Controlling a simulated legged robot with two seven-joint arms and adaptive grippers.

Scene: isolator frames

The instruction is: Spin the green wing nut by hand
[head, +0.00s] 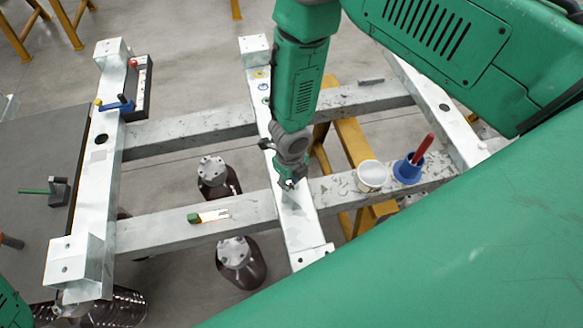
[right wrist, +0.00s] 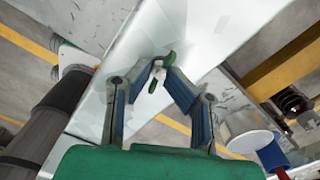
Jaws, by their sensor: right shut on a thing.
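My right gripper (head: 288,183) reaches straight down onto the middle beam (head: 297,215) of the metal frame. In the right wrist view its two fingers (right wrist: 159,70) lean in towards each other and are shut on the green wing nut (right wrist: 169,58). The nut's green wings show between and just past the fingertips, with a pale bit between them. The nut sits at the beam's surface. In the head view the gripper hides the nut. My left gripper is not in view.
A white cup (head: 371,176) and a blue cup (head: 409,168) with a red handle stand on the near cross rail, right of the gripper. A green-handled tool (head: 207,216) lies on that rail to the left. Dark insulators (head: 240,262) hang below. A black box (head: 137,88) sits on the left beam.

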